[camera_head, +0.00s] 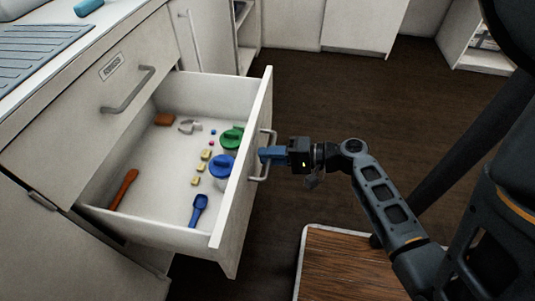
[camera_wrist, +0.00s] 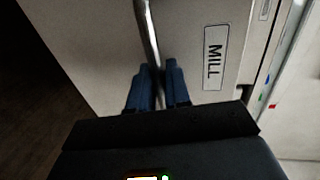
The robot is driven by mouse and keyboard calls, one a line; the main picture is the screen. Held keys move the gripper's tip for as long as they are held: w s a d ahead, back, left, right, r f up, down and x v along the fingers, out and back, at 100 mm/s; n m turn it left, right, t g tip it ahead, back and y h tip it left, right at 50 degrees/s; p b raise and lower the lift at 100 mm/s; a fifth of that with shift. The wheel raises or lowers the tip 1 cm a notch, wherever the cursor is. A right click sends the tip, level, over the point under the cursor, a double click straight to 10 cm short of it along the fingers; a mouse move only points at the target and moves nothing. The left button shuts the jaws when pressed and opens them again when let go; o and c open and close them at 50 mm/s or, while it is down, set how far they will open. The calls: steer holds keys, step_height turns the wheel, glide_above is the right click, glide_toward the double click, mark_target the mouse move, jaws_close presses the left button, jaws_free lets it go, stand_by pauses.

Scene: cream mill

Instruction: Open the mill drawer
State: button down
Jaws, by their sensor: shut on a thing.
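The mill drawer (camera_head: 236,200) stands pulled far out of the cabinet, below a closed upper drawer. Its front carries a label reading MILL, seen in the wrist view (camera_wrist: 214,57). My gripper (camera_head: 265,155) is shut on the drawer's metal bar handle (camera_head: 264,170). In the wrist view the blue fingers (camera_wrist: 159,86) sit on either side of the handle (camera_wrist: 147,30). Inside the drawer lie a green-lidded container (camera_head: 232,138), a blue-lidded container (camera_head: 221,166), a blue scoop (camera_head: 198,210), an orange-brown utensil (camera_head: 124,189) and several small pieces.
The closed upper drawer (camera_head: 72,107) has its own handle. A counter (camera_head: 40,50) lies above it. A wooden-topped surface with a pale edge (camera_head: 345,265) stands at the lower front. Dark floor (camera_head: 340,85) is open behind my arm. Open shelving (camera_head: 475,40) stands at the far right.

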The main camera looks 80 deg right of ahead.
steer(key=c, duration=1.3)
jaws_free()
steer(key=shift+o, duration=0.2)
steer(key=v, duration=0.7)
steer(key=shift+s, duration=0.4)
